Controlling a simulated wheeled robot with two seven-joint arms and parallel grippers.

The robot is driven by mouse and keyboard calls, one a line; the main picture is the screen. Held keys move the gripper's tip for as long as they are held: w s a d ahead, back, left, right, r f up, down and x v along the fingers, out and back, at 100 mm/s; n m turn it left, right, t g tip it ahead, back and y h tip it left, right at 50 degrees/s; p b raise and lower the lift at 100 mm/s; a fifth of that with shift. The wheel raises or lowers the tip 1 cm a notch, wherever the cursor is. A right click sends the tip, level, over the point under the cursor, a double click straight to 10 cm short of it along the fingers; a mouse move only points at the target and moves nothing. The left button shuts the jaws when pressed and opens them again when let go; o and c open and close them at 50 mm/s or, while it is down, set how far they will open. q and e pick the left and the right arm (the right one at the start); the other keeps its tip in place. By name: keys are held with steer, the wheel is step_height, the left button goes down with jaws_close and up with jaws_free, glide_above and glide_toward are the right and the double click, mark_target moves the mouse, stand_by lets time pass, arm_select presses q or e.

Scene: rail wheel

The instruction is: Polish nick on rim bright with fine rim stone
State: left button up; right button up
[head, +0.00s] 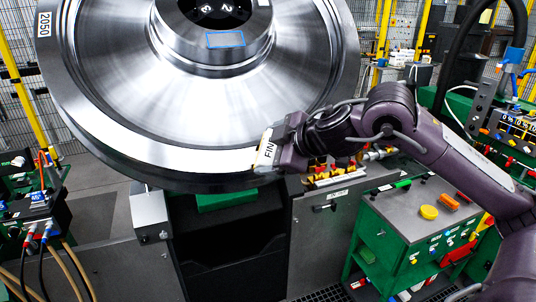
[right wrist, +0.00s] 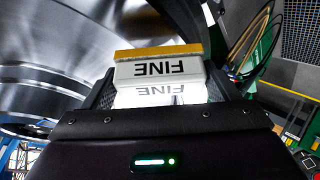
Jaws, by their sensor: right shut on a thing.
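The large steel rail wheel (head: 110,120) fills the upper left of the head view, with its bright rim facing me. It also shows in the right wrist view (right wrist: 50,60). My right gripper (head: 275,150) is at the lower right of the rim and shut on the fine rim stone (head: 266,150), a pale block. In the right wrist view the stone (right wrist: 158,69) reads "FINE" upside down and has a tan layer along its far edge. The stone overlaps the rim in the head view; I cannot tell whether it touches. I cannot make out the nick. My left gripper is not in view.
A green cart (head: 405,215) at the lower right carries a yellow round piece (head: 429,212) and orange and green pieces. A grey cabinet (head: 325,240) stands below the wheel. Cables and a connector box (head: 35,210) are at the left. A mesh fence stands behind.

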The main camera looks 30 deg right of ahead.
steer(key=shift+s+a+r, duration=0.25)
steer(key=shift+s+r, duration=0.6)
steer(key=shift+r, duration=0.05)
steer(key=shift+s+a+r, duration=0.2)
steer(key=shift+s+r, duration=0.6)
steer(key=shift+r, duration=0.05)
